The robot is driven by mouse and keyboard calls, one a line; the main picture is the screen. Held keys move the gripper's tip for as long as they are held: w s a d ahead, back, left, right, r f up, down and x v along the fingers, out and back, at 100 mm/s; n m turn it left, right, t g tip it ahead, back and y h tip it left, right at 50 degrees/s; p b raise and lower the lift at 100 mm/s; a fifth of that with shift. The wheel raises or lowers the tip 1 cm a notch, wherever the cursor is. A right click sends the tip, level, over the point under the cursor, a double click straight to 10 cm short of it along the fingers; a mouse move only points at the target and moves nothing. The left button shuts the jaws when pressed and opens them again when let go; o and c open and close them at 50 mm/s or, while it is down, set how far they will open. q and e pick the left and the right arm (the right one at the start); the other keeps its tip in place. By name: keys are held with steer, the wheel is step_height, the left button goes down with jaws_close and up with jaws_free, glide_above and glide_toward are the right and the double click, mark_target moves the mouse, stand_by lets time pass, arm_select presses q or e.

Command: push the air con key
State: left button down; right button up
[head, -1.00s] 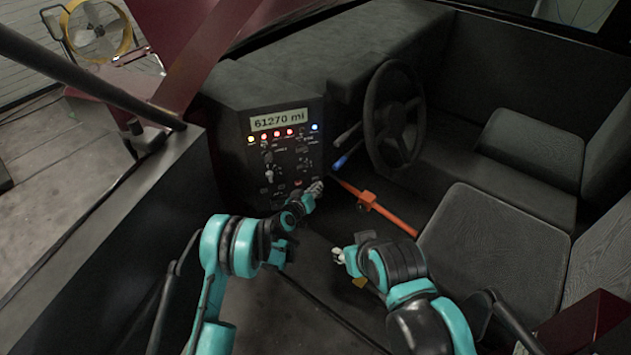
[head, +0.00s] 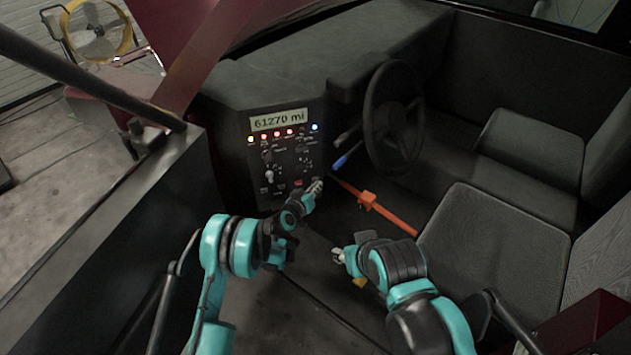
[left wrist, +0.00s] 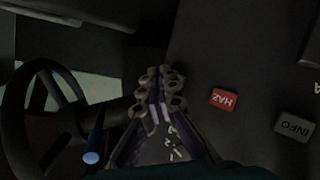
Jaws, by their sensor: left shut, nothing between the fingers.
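The dashboard panel (head: 285,205) stands at centre left in the head view. My left gripper (head: 316,186) is at its lower right, just right of the red HAZ key. In the left wrist view my left gripper (left wrist: 160,85) is shut and empty, its fingers together. The red HAZ key (left wrist: 224,99) and grey INFO key (left wrist: 295,125) lie to its right. Small pale marks show between the fingers, too unclear to read. I cannot make out the air con key; the gripper may hide it. Contact with the panel cannot be told. My right gripper (head: 338,255) is below, away from the panel.
The mileage display (head: 278,119) and a row of lit lamps are above the keys. The steering wheel (head: 392,118), a blue-tipped lever (head: 341,162) and an orange lever (head: 400,221) are to the right. Seats fill the right side.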

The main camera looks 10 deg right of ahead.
stand_by(0.4)
arm_select(q)
steer(key=shift+w, duration=0.45)
stand_by(0.3)
steer(key=shift+s, duration=0.45)
steer(key=shift+s, duration=0.1)
steer(key=s, duration=0.5)
steer(key=shift+s+d, duration=0.15)
steer(key=shift+s, duration=0.25)
stand_by(0.3)
